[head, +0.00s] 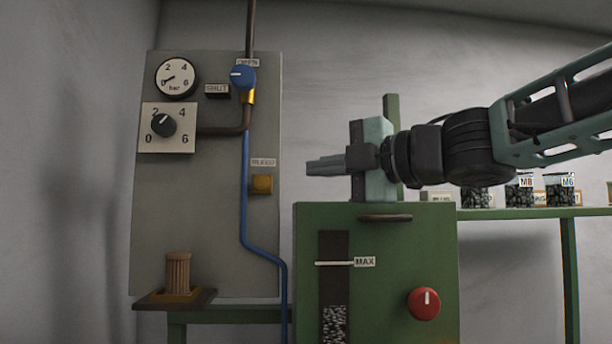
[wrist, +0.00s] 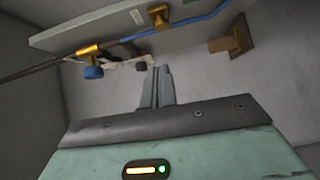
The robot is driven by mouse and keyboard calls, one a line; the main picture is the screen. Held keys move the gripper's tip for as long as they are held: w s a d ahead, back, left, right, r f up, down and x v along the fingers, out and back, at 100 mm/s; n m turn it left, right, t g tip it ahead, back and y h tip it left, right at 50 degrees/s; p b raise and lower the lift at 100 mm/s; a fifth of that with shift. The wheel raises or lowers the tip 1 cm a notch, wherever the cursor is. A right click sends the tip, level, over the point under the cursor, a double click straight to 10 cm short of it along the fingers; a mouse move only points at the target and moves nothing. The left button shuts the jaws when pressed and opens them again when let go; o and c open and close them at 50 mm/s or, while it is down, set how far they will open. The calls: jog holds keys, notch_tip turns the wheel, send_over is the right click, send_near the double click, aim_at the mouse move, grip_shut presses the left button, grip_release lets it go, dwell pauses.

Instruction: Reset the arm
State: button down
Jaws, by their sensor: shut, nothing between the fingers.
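My gripper (head: 312,167) is shut and empty. It points left, level, above the green machine (head: 385,235) and in front of the grey panel (head: 210,240). In the wrist view my gripper (wrist: 157,75) has its two fingers together, with nothing between them. My arm reaches in from the right side of the head view. The fingertips look close to the yellow bleed button (head: 262,184) in the picture; I cannot tell the depth between them.
The panel carries a pressure gauge (head: 176,77), a dial (head: 163,125) and a blue valve knob (head: 242,76). A blue hose (head: 246,190) runs down. A ribbed brown part (head: 178,270) stands on a small shelf. A green rack (head: 540,212) at right holds labelled jars (head: 519,193).

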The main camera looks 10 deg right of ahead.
jog(key=shift+s+d, duration=0.1)
jog(key=shift+d, duration=0.05)
jog(key=shift+f, duration=0.1)
dwell(0.4)
jog(key=s+d+f+m+g+h+b, duration=0.1)
jog(key=s+f+m+h+b, duration=0.2)
jog(key=f+m, duration=0.85)
jog(key=f+m+g+h+b, duration=0.1)
jog(key=f+m+h+b, duration=0.35)
jog(key=f, duration=1.55)
jog(key=s+d+f+m+g+h+b, duration=0.1)
jog(key=s+f+g, duration=0.4)
jog(key=s+f, duration=0.5)
jog(key=s+d+f+m+g+h+b, duration=0.1)
jog(key=s+d+f+m+g+h, duration=0.1)
jog(key=s+f, duration=0.9)
jog(key=s+d+g+h, duration=0.1)
jog(key=g+h, duration=0.1)
jog(key=g, duration=0.1)
jog(key=shift+d+m+b, duration=0.3)
jog(key=shift+d, duration=0.05)
